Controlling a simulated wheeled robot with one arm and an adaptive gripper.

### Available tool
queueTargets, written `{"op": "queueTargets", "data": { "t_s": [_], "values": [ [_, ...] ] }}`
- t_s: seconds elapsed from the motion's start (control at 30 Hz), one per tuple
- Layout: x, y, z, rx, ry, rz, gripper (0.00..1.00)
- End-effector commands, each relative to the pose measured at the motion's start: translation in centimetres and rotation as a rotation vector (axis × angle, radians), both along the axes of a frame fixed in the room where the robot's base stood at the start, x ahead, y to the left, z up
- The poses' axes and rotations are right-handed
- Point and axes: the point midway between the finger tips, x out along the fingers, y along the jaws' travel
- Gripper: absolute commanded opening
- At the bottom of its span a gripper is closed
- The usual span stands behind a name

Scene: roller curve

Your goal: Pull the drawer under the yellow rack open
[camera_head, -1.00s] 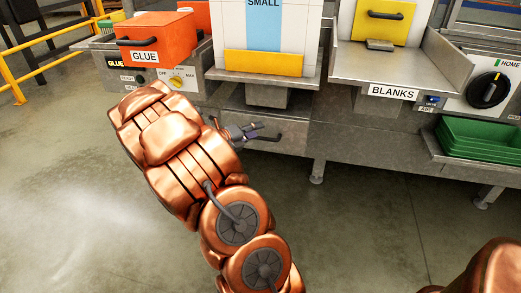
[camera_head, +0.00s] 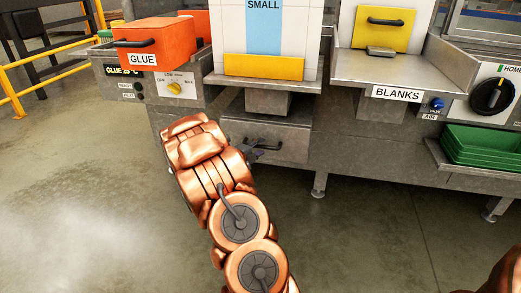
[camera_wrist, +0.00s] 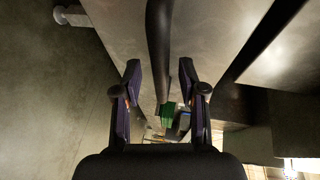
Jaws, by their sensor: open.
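The yellow rack (camera_head: 263,66) stands on a grey metal shelf, holding a white panel marked SMALL. Below it is the grey drawer front (camera_head: 290,130), which looks shut, with a dark bar handle (camera_head: 272,145). My gripper (camera_head: 257,150) is at the left part of this handle, partly hidden behind my copper arm. In the wrist view my gripper (camera_wrist: 160,72) is open, with one finger on each side of the dark handle (camera_wrist: 159,35). The bar runs between the fingers with a gap to each.
An orange GLUE box (camera_head: 155,45) sits left above a dial panel. The BLANKS tray (camera_head: 385,68) with a yellow plate is to the right. Green trays (camera_head: 485,147) are stacked far right. A machine leg (camera_head: 319,185) stands right of the drawer. The floor in front is clear.

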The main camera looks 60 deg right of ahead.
Motion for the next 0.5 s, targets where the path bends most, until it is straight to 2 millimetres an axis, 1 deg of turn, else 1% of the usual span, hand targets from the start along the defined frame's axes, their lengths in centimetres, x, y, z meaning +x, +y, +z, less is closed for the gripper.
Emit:
{"op": "queueTargets", "data": {
  "t_s": [0.1, 0.2, 0.43, 0.47, 0.5],
  "values": [
    [-0.07, -0.87, -0.23, 0.0, -0.003, -0.002, 0.41],
    [-0.09, -1.18, -0.2, 0.0, -0.003, -0.002, 0.41],
    [-0.07, -1.2, -0.14, -0.001, -0.003, -0.001, 0.41],
    [-0.08, -1.2, -0.14, -0.001, -0.003, -0.001, 0.39],
    [-0.07, -1.2, -0.13, -0.001, -0.003, -0.001, 0.35]
  ]
}}
